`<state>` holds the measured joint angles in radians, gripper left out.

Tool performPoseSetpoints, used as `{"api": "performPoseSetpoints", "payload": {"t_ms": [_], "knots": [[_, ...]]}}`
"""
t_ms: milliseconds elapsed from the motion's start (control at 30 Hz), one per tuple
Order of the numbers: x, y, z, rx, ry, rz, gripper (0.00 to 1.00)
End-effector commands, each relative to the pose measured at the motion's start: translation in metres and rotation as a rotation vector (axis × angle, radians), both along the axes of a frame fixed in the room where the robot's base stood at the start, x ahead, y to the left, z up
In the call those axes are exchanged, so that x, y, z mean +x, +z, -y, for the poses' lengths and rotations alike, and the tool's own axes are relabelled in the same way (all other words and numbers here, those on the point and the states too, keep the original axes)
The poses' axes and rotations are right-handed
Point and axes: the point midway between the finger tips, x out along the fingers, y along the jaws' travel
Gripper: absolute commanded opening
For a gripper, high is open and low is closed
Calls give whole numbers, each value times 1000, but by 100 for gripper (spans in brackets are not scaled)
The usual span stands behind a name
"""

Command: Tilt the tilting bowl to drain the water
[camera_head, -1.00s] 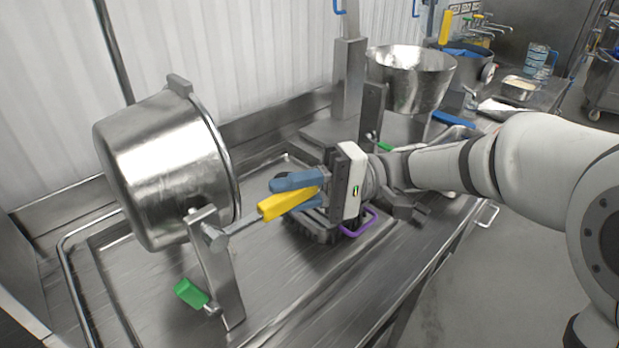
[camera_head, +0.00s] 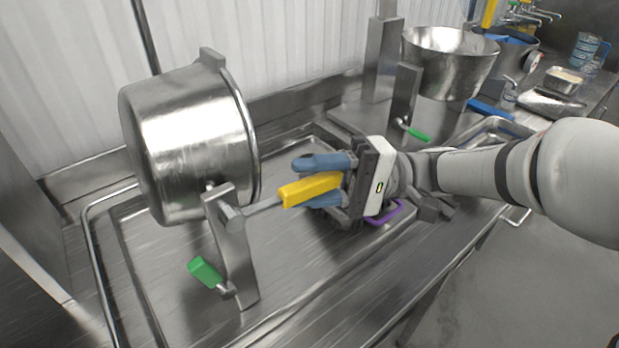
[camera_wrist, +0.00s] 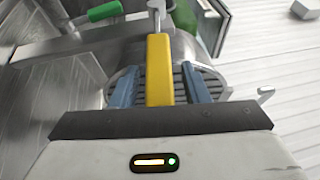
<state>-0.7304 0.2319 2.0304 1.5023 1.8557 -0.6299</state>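A green handle (camera_head: 204,272) hangs on the bowl's support post (camera_head: 233,255).
The bowl stands over a steel sink table (camera_head: 165,290) with a raised rim. A second steel bowl (camera_head: 450,62) stands behind my gripper, with a green handle (camera_head: 419,135) below it. A purple handle (camera_head: 385,213) is just below my gripper. Floor to the right is clear.

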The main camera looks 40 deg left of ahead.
Motion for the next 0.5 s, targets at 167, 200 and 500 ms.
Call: {"api": "performPoseSetpoints", "payload": {"t_ms": [167,200,500], "knots": [[0,0,0,0,0,0,44],[0,0,0,0,0,0,44],[30,-6,18,0,-5,-1,44]]}}
